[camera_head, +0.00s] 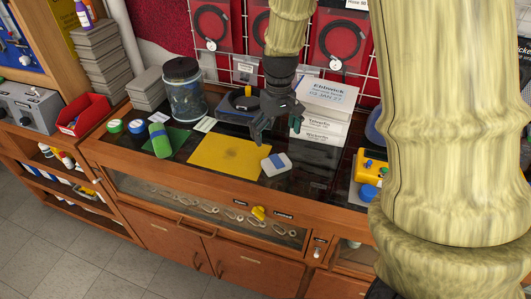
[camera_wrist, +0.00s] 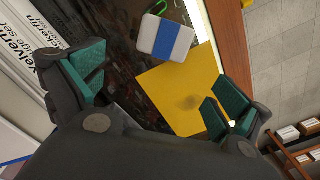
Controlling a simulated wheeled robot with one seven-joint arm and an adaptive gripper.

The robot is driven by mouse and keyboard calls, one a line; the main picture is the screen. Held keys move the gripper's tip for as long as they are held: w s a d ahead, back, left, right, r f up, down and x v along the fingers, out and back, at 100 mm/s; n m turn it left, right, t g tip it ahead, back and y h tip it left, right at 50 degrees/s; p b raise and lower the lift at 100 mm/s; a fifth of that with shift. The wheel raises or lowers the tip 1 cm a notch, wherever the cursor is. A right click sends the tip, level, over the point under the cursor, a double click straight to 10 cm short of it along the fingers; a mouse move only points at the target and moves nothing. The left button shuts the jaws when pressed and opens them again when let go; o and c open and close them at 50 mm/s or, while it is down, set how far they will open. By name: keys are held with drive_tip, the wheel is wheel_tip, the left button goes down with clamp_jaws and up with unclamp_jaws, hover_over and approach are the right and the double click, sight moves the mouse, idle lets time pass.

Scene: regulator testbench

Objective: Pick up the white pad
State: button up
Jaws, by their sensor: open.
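The white pad (camera_head: 276,164) has a blue band across its middle and lies on the dark glass counter, at the right corner of a yellow sheet. In the wrist view the white pad (camera_wrist: 166,38) lies beyond the fingertips, near the top middle, whole and unhidden. My gripper (camera_head: 277,126) is above the counter, up and behind the pad, with its fingers spread and nothing between them. In the wrist view my gripper (camera_wrist: 158,90) shows its two green-lined fingers wide apart at left and right.
The yellow sheet (camera_head: 222,154) lies left of the pad. A yellow device (camera_head: 371,165) is at right. The wooden front edge (camera_head: 225,184) is near.

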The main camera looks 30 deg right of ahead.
sight(277, 161)
drive_tip(key=shift+s+f, duration=0.2)
drive_tip(key=shift+f, duration=0.2)
drive_tip(key=s+f, duration=0.2)
drive_tip(key=shift+s+d+p, duration=0.15)
drive_tip(key=shift+s+p, duration=0.15)
drive_tip(key=shift+f, duration=0.15)
drive_tip(key=shift+w+f, duration=0.9)
drive_tip(key=shift+a+f, duration=0.2)
drive_tip(key=shift+f, duration=0.05)
drive_tip(key=shift+s+a+f+p, duration=0.1)
drive_tip(key=shift+s+f+p, duration=0.45)
drive_tip(key=shift+s, duration=0.15)
drive_tip(key=f, duration=0.3)
drive_tip(key=shift+w+a, duration=0.15)
drive_tip(key=shift+w, duration=0.15)
drive_tip(key=shift+s, duration=0.15)
drive_tip(key=c, duration=1.2)
